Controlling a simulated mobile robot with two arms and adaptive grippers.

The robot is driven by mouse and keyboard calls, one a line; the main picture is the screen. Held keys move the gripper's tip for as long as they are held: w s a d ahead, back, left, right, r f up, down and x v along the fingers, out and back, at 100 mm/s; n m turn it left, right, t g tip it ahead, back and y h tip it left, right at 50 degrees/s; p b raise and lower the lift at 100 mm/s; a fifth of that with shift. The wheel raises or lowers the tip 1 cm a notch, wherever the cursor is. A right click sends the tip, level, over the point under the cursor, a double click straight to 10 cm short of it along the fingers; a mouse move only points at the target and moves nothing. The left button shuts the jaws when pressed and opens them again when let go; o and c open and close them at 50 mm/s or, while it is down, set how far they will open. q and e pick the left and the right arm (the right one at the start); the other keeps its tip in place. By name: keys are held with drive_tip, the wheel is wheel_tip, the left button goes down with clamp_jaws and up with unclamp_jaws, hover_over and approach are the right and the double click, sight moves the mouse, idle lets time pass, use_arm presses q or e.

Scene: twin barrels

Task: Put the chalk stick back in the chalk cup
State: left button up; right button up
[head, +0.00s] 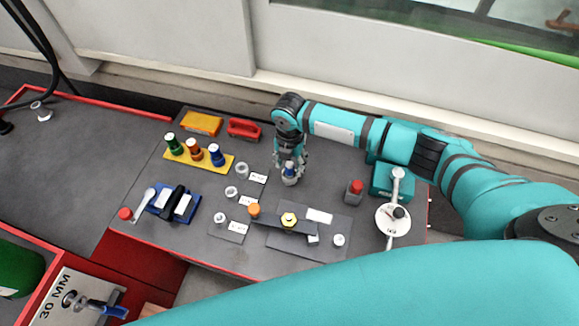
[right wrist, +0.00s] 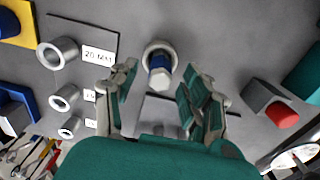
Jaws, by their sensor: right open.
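A stick with a blue sleeve and a pale hexagonal end (right wrist: 160,77), which I take for the chalk stick, stands in a round grey cup (right wrist: 148,47) in the right wrist view. The cup, which I take for the chalk cup, also shows in the head view (head: 289,181), with the blue part of the stick (head: 289,170) just above it. My right gripper (right wrist: 168,100) is open, its fingers on either side of the stick and apart from it. How deep the stick sits is hidden. My left gripper is not in view.
Several grey rings with labels (head: 242,170) lie left of the cup. A yellow rack (head: 198,161) holds green, orange and blue-topped pieces. A grey block with a red button (head: 354,193) and a teal device with a white dish (head: 392,220) stand to the right.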

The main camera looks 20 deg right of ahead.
wheel_tip(320, 180, up, 9)
drive_tip(key=shift+r, duration=0.1)
idle(0.7)
